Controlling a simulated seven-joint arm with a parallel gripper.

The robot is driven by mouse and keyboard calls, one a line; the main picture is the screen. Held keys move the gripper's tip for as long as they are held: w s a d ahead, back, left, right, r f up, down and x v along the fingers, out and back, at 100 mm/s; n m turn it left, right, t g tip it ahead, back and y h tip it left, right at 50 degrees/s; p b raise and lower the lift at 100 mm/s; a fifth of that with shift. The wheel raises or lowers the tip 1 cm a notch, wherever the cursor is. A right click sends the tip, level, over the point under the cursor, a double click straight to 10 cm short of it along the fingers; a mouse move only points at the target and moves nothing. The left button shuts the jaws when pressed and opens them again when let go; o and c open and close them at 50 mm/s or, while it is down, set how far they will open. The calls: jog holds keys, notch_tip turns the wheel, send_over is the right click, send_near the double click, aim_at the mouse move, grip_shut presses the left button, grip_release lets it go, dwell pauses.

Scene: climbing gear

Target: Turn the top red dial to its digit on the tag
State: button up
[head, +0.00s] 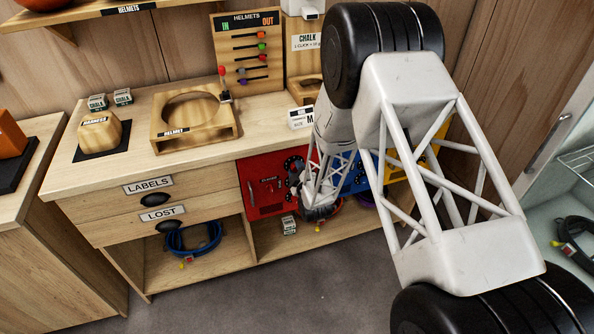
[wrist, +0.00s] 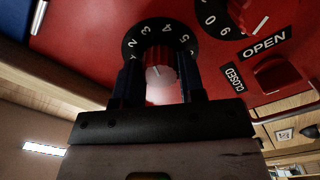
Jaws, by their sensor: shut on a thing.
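The red door (head: 258,188) is at the front of the bench, with black dial rings (head: 293,164) partly hidden behind my arm. In the wrist view my gripper (wrist: 160,82) is shut on a red dial (wrist: 157,58), one finger on each side of its knob. Its black ring shows white digits, among them 3, 4 and 5; the part toward the gripper is hidden. A second red dial (wrist: 245,15) sits up and right, cut by the frame edge. I cannot tell from the wrist view which dial is the top one. No tag with a readable digit shows.
A red switch (wrist: 272,76) between OPEN and CLOSED labels is right of the held dial. A blue door (head: 354,182) and a yellow one stand right of the red door, partly behind my arm. Floor in front is clear.

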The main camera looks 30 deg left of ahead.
jog(key=shift+n, duration=0.4)
jog(key=o, duration=0.9)
jog(key=shift+s+d, duration=0.1)
jog(key=shift+s, duration=0.05)
jog(key=shift+v, duration=3.75)
jog(key=shift+r, duration=0.1)
